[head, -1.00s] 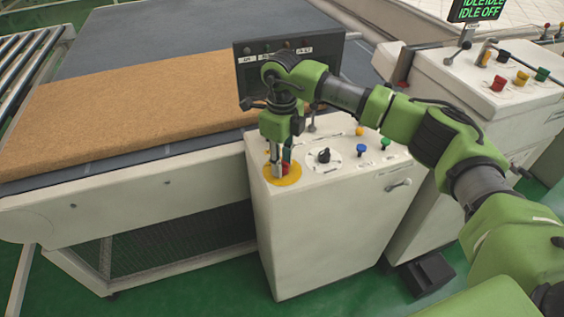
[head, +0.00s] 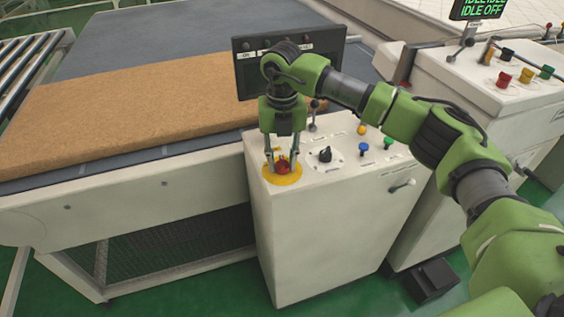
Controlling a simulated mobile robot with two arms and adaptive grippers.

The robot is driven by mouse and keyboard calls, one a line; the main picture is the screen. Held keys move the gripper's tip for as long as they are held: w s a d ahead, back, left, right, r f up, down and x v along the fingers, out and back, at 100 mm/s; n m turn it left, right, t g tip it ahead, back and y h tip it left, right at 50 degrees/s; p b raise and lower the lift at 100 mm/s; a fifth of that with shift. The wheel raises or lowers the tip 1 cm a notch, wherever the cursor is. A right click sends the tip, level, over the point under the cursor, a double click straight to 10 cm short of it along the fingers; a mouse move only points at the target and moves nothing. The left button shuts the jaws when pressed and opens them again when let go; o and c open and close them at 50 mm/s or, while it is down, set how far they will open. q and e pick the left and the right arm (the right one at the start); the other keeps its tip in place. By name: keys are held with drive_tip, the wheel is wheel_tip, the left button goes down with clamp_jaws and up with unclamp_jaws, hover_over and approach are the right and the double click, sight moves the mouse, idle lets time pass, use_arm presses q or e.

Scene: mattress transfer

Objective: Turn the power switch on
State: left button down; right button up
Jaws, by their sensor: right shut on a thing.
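My right gripper (head: 281,160) points straight down at the white control cabinet (head: 320,240). Its fingers are shut on the red mushroom button (head: 282,168), one on each side. The button sits on a round yellow plate (head: 287,179) at the left of the cabinet top. A black rotary switch (head: 324,154) on a white dial stands just right of the gripper, untouched. Its label is too small to read. My left gripper is not in view.
Blue (head: 363,149), yellow and green knobs stand right of the rotary switch. A dark panel (head: 240,60) rises behind my wrist. A brown mattress (head: 120,105) lies on the conveyor at left. A second cabinet (head: 500,90) at right carries several knobs; the display (head: 480,10) above reads "IDLE OFF".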

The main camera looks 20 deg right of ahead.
sight(282, 160)
drive_tip(key=m+b, duration=0.1)
drive_tip(key=m, duration=0.5)
idle(0.6)
drive_tip(key=o, duration=1.1)
wheel_tip(282, 160, up, 12)
drive_tip(key=shift+s, duration=0.1)
